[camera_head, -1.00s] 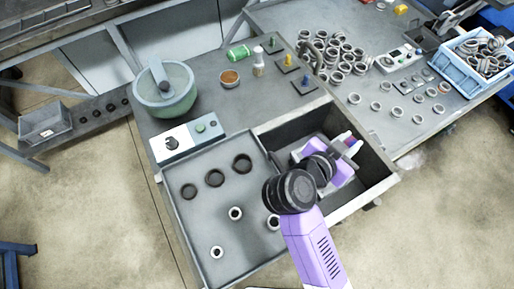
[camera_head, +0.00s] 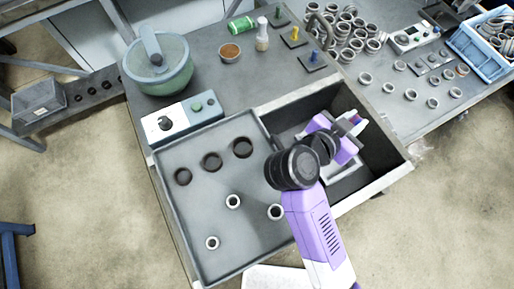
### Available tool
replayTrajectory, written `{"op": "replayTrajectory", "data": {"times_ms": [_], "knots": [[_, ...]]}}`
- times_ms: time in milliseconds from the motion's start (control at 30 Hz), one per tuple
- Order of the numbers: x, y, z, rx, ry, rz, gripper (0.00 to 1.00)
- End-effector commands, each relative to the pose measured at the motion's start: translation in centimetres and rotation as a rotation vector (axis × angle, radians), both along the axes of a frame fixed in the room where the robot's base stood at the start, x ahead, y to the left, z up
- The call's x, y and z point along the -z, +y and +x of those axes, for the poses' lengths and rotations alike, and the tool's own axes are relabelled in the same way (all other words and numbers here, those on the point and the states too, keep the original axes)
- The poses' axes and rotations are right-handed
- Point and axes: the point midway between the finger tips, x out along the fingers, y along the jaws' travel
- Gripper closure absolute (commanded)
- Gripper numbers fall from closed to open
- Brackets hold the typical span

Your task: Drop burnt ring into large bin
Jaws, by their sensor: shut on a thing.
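My gripper (camera_head: 354,123) is over the large bin (camera_head: 386,160), an open dark-walled box at the right of the grey tray. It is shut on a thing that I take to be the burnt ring. The fingers and purple wrist largely hide it, so its shape and colour cannot be made out. My arm comes in from the bottom and covers part of the bin's front left. I cannot tell how high the gripper is above the bin floor.
The tray (camera_head: 190,215) holds several dark round rings or holes (camera_head: 212,162) and pale rings (camera_head: 233,201). A control box (camera_head: 184,123), a green bowl machine (camera_head: 158,70) and a small brown-filled bowl (camera_head: 230,52) stand behind. Many rings (camera_head: 352,35) and a blue crate (camera_head: 480,45) are at right.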

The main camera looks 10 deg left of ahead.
Motion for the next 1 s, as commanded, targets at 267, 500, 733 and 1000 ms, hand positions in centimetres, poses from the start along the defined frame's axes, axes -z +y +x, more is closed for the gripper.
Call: {"op": "replayTrajectory", "data": {"times_ms": [267, 500, 733, 1000], "knots": [[1.64, -0.02, 0.04, 0.001, -0.002, 0.001, 1.0], [1.5, -0.03, 0.03, 0.0, -0.001, 0.0, 1.0], [1.52, -0.02, 0.02, 0.0, -0.001, 0.0, 0.53], [1.55, 0.03, -0.03, 0.0, 0.0, 0.0, 0.53]]}}
